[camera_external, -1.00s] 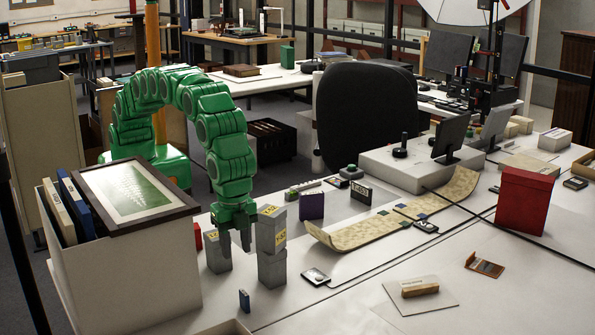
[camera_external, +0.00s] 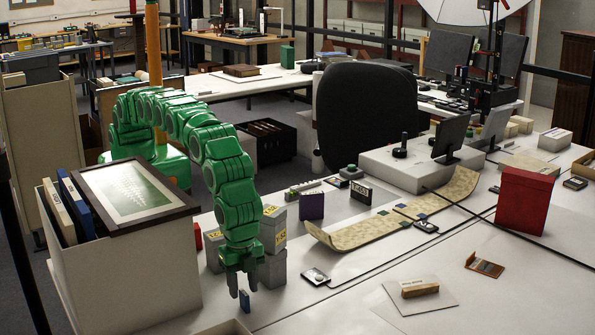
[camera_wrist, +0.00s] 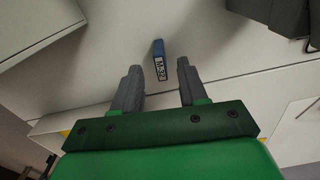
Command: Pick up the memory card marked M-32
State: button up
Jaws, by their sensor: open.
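The memory card marked M-32 (camera_wrist: 160,62) is a small blue block with a white label, standing on the white table. In the wrist view it lies ahead of the space between my fingers. In the external view the card (camera_external: 244,300) shows just below my gripper (camera_external: 243,287). My gripper also shows in the wrist view (camera_wrist: 158,88), with its two grey fingers apart and nothing between them. The fingers are above the card; I cannot tell how large the gap is.
Grey boxes (camera_external: 272,268) stand close behind my gripper. A large bin with frames and binders (camera_external: 130,265) stands to the left. A small flat black-and-white item (camera_external: 315,276) lies to the right.

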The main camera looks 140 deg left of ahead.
aim_at(244, 292)
notch_tip(244, 292, down, 4)
jog(key=shift+f, duration=0.1)
grip_shut()
jog(key=shift+r, duration=0.2)
